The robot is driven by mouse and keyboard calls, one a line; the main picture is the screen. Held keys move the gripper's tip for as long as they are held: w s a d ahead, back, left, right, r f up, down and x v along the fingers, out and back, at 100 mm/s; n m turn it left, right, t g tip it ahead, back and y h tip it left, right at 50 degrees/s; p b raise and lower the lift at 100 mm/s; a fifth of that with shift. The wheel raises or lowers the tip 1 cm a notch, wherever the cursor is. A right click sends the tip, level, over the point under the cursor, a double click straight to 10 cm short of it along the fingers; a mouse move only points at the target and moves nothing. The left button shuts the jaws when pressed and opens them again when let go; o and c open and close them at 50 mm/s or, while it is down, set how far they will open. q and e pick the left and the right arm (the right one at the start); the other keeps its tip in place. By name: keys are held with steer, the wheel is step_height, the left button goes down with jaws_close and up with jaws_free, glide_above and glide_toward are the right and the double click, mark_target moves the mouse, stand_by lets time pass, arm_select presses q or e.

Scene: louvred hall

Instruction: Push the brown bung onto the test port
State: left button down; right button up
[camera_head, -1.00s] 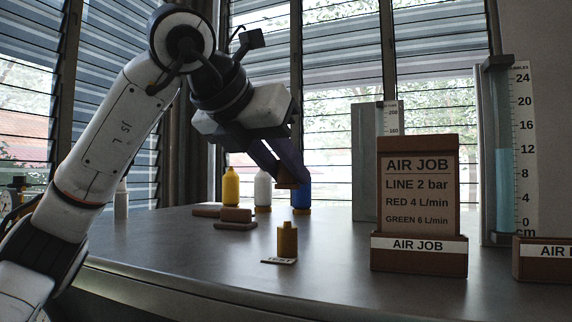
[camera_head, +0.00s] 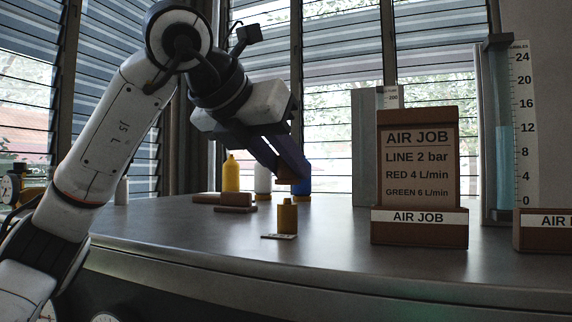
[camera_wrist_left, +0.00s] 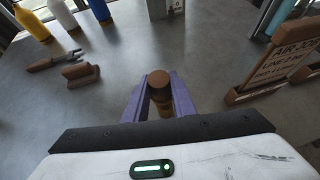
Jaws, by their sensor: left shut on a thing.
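My left gripper (camera_head: 291,176) reaches in from the left, its purple fingers pointing down and shut on the brown bung (camera_head: 285,181). The test port (camera_head: 287,215) is an upright mustard-brown fitting on the bench, with a small labelled plate at its foot. In the head view the bung hangs above the port with a small gap between them. In the left wrist view the bung (camera_wrist_left: 158,78) sits between the fingertips (camera_wrist_left: 159,88). My right gripper is out of view.
Yellow (camera_head: 231,173), white and blue bottles stand behind the port, with a brown block (camera_head: 235,200) near them. An AIR JOB sign (camera_head: 418,180) stands to the right, before a grey block and a tall water gauge (camera_head: 503,130). The bench (camera_head: 330,235) between port and sign is clear.

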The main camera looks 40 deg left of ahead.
arm_select(q)
steer(key=shift+r, duration=0.25)
steer(key=shift+f, duration=0.15)
steer(key=shift+f+b, duration=1.05)
steer(key=shift+f, duration=0.3)
steer(key=c, duration=1.4)
jaws_free()
